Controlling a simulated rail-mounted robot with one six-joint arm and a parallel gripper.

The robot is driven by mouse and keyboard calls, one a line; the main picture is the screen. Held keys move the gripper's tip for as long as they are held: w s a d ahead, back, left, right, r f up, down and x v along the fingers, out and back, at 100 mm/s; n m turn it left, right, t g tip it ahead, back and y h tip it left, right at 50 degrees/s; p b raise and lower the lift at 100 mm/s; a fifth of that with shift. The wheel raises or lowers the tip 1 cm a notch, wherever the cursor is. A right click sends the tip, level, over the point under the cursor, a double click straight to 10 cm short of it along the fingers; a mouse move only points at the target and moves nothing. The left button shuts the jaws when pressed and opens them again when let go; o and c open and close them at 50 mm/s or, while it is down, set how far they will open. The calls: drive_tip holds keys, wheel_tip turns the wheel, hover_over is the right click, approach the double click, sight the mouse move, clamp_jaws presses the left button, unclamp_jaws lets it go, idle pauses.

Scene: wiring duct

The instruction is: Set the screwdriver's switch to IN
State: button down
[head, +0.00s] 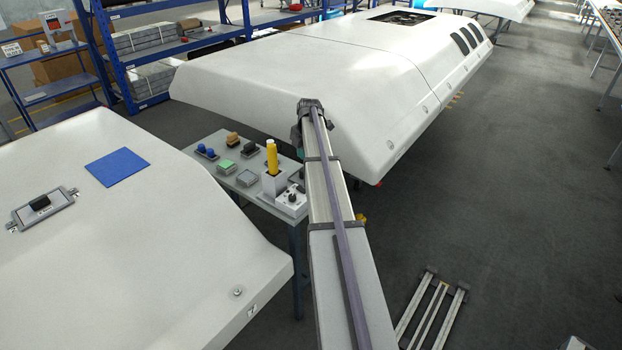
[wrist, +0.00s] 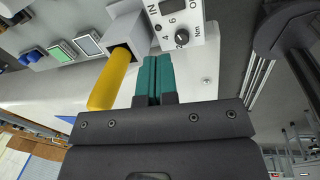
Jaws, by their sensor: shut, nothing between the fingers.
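The screwdriver with its yellow handle stands in a light grey holder on the small table; the handle (head: 272,158) also shows in the wrist view (wrist: 110,82). Beside the holder is a white control box (head: 291,203). In the wrist view the box face (wrist: 188,14) carries a black dial (wrist: 182,38), numbers, "Nm" and the letters "IN". A dark part (wrist: 167,5) beside "IN" is cut off by the top edge, so its setting cannot be read. My gripper (wrist: 155,64) has its teal fingers shut and empty, near the box's lower edge. The arm mostly hides it in the head view.
Blue, green, grey and black switch-like parts (head: 226,167) stand on the table's left side. Large white shells lie in front of and behind the table. One carries a blue square (head: 117,167) and a grey plate (head: 42,208). Grey floor is open to the right.

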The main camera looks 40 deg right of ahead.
sight(298, 186)
drive_tip(key=shift+a+n, duration=0.2)
drive_tip(key=shift+n, duration=0.6)
drive_tip(key=f+b, duration=0.4)
drive_tip(key=w+f+b, duration=0.1)
drive_tip(key=f+b, duration=0.4)
drive_tip(key=w+f+b, duration=0.1)
drive_tip(key=f+b, duration=0.3)
drive_tip(key=shift+a+f+b, duration=0.2)
drive_tip(key=shift+f+b, duration=0.2)
drive_tip(key=shift+w, duration=0.1)
